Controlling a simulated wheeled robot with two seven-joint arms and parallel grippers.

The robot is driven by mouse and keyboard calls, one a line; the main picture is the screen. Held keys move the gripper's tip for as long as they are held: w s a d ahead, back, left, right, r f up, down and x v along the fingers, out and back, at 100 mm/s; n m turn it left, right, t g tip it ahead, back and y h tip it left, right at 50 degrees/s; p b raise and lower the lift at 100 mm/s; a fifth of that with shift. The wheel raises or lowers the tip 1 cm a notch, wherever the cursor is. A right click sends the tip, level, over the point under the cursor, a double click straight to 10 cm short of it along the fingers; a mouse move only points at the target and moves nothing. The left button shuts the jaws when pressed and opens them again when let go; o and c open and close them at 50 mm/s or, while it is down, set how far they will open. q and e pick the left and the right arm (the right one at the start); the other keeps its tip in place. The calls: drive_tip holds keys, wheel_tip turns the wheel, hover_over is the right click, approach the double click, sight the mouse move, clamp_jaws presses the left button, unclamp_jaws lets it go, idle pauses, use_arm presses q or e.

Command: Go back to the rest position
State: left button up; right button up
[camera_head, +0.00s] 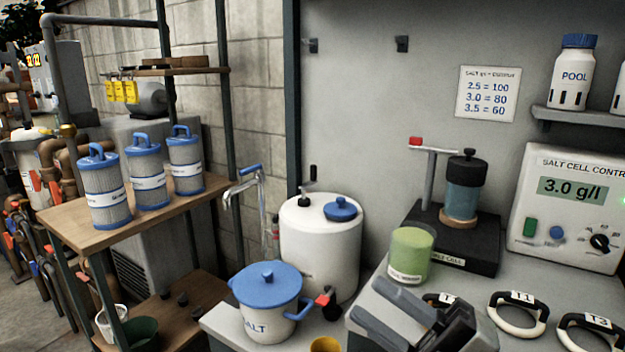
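My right gripper (412,315) shows at the bottom edge, right of centre, as grey and dark blocks over the front of the grey counter. My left gripper is not in view.
A white salt pot (268,318) with a blue lid and a white tank (320,250) stand left of the gripper. A cell stand (452,240) and control box (570,210) are behind it. Blue-capped filters (147,180) stand on a wooden shelf at left.

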drive_tip(key=d+f+m+t+h, duration=0.3)
drive_tip(key=f+m+h, duration=0.4)
drive_tip(key=f+m, duration=0.25)
drive_tip(key=d+f+m+t+h, duration=0.2)
drive_tip(key=f+m+h, duration=0.5)
drive_tip(key=f+m, duration=0.3)
drive_tip(key=s+f+m+g+h, duration=0.2)
drive_tip(key=s+f+m+g, duration=0.3)
drive_tip(key=s+f, duration=0.4)
wheel_tip(320, 180, down, 2)
drive_tip(key=shift+d+f+m+h, duration=0.25)
drive_tip(key=shift+d+m+h, duration=0.1)
drive_tip(key=shift+m, duration=0.4)
